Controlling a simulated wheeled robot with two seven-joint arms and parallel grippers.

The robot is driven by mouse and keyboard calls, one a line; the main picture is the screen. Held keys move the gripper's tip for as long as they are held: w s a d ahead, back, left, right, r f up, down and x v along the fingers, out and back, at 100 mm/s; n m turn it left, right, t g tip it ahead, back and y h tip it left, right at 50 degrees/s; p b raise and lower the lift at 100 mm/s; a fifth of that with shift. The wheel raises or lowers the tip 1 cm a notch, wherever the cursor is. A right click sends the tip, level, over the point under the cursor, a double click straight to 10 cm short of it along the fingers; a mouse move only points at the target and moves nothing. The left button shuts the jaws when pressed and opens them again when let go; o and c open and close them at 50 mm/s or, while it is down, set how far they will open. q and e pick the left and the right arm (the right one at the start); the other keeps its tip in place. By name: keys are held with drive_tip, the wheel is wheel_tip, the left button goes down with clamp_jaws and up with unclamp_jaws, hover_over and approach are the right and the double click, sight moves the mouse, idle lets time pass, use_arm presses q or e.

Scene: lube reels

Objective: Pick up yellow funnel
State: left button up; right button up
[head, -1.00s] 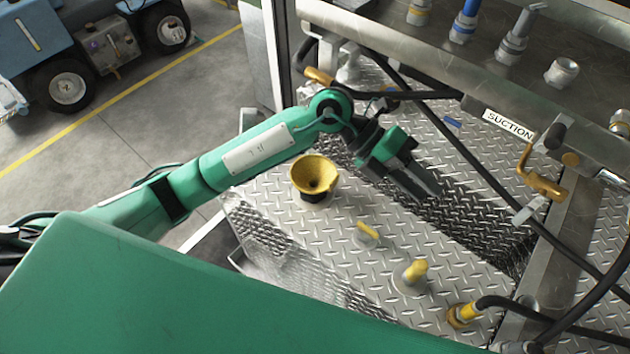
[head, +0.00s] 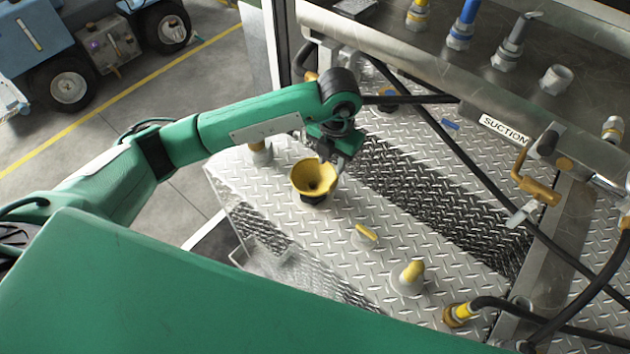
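The yellow funnel (head: 313,179) stands upright on the diamond-plate metal deck (head: 290,225), its wide mouth facing up and a dark base below it. My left gripper (head: 335,165) is at the funnel's upper right rim, coming in from behind it. One finger seems to show just right of the rim; the rest is hidden behind the funnel and the wrist. I cannot tell whether the fingers touch the funnel or how far apart they are. My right gripper is not in view.
Two yellow-handled fittings (head: 365,235) (head: 410,275) stand on the deck in front of the funnel. Black hoses cross at the right near the SUCTION label (head: 503,130). A metal shelf with several nozzles (head: 510,45) is above. A blue cart (head: 70,50) stands at the upper left.

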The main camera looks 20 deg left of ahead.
sight(334, 181)
use_arm(q)
wheel_tip(334, 181, down, 2)
drive_tip(key=shift+f+p, duration=0.25)
drive_tip(key=shift+p, duration=0.05)
drive_tip(key=shift+d+f, duration=0.1)
drive_tip(key=shift+f, duration=0.05)
drive_tip(key=f+p, duration=0.3)
drive_tip(key=f, duration=0.1)
drive_tip(key=shift+d, duration=0.35)
drive_tip(key=shift+f, duration=0.45)
clamp_jaws()
